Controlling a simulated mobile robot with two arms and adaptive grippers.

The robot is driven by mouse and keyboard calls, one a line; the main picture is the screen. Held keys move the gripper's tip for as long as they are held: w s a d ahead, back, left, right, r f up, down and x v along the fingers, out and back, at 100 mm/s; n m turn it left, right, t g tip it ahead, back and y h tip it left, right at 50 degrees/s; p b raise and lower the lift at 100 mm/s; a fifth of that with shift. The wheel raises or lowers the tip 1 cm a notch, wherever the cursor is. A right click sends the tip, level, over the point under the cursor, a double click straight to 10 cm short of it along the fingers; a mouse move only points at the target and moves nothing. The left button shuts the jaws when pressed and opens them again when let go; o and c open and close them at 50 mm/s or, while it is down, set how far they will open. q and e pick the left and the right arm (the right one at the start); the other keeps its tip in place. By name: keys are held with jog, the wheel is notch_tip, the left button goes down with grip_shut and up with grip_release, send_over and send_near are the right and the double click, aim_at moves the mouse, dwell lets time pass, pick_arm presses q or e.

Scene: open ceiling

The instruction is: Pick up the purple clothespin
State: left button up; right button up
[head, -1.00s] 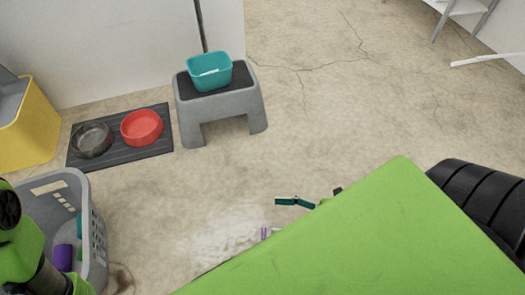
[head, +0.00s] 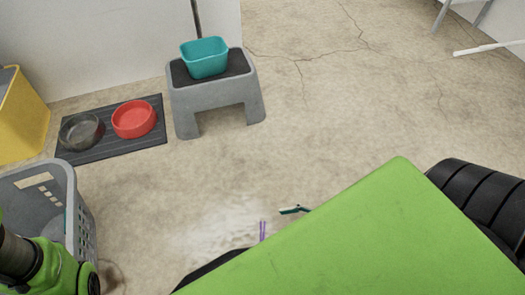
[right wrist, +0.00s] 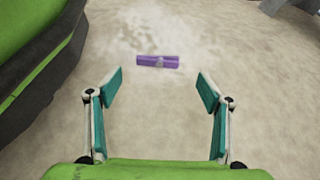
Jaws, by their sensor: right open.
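The purple clothespin (right wrist: 150,61) lies flat on the concrete floor, crosswise in the right wrist view, with a small grey spring at its middle. In the head view the purple clothespin (head: 263,230) shows as a thin upright strip beside my green body panel. My right gripper (right wrist: 160,88) is open and empty, its teal-padded fingers spread wide. The clothespin appears beyond the fingertips, centred between them and not touching them. One teal finger also shows in the head view, right of the clothespin; the rest is hidden by my body. My left gripper is not in view.
A grey laundry basket (head: 87,225) stands at the left beside my left arm. A grey step stool (head: 186,108) holds a teal tub (head: 205,60). A red bowl (head: 134,119) and a dark bowl (head: 82,132) sit on a dark mat (head: 110,146). Floor around the clothespin is clear.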

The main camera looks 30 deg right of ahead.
aim_at(266, 233)
jog(key=b+x, duration=0.2)
jog(key=x, duration=0.2)
jog(key=shift+s+f, duration=0.1)
jog(key=shift+s, duration=0.05)
jog(key=shift+a, duration=0.35)
jog(key=c, duration=0.8)
